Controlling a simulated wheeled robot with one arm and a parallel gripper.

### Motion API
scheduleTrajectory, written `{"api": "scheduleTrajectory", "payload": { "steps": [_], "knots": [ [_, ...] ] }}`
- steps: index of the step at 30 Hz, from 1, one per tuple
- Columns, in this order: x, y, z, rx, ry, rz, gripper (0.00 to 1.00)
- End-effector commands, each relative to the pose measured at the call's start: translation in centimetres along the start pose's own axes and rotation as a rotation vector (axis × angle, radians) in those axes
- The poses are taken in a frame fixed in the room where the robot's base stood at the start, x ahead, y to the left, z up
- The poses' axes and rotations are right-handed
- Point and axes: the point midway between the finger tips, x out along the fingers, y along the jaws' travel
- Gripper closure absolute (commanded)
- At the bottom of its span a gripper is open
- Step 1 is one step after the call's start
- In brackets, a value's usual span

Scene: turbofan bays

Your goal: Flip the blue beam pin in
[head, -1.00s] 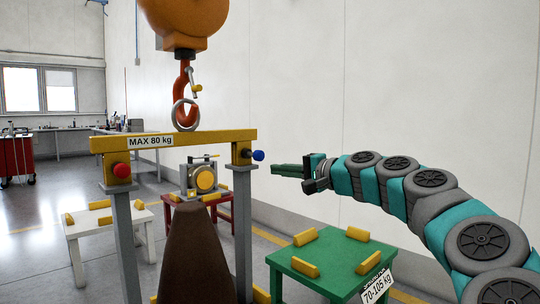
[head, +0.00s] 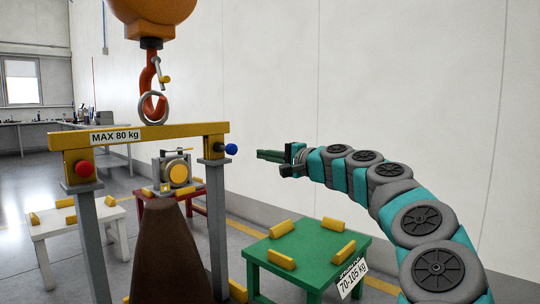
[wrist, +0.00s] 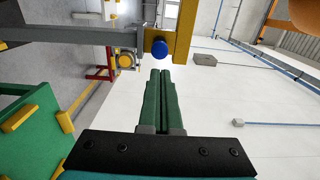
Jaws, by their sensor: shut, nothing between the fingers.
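The blue beam pin (head: 231,149) is a round blue knob at the right end of the yellow beam (head: 150,133), on the head of the right grey post. In the wrist view the blue pin (wrist: 160,49) shows just beyond the fingertips, beside the beam's yellow end (wrist: 182,40). My gripper (head: 259,154) is to the right of the pin in the head view, shut and empty, with its green fingers pointing at it. In the wrist view the fingers (wrist: 160,72) lie together, and a gap seems to separate them from the pin. A red pin (head: 84,168) sits at the beam's left end.
An orange hoist with a red hook (head: 150,85) and steel ring hangs over the beam. A green table (head: 310,248) labelled 70-105 kg stands below my arm. A red stand (head: 150,208) carries a machine (head: 176,171); a white table (head: 75,226) is at left.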

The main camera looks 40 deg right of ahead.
Motion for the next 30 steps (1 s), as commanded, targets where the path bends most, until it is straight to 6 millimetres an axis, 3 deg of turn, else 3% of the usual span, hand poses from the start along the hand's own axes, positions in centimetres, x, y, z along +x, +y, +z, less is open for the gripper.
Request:
{"api": "scheduleTrajectory", "payload": {
  "steps": [3,13,21,30],
  "knots": [
    [2.7,0.1,0.1,0.001,-0.003,0.005,1.0],
    [8.2,0.1,0.1,0.0,-0.004,0.004,1.0],
    [9.6,0.0,0.0,0.0,-0.001,0.001,1.0],
    [9.7,0.1,0.0,0.0,-0.001,0.001,1.0]
  ]
}}
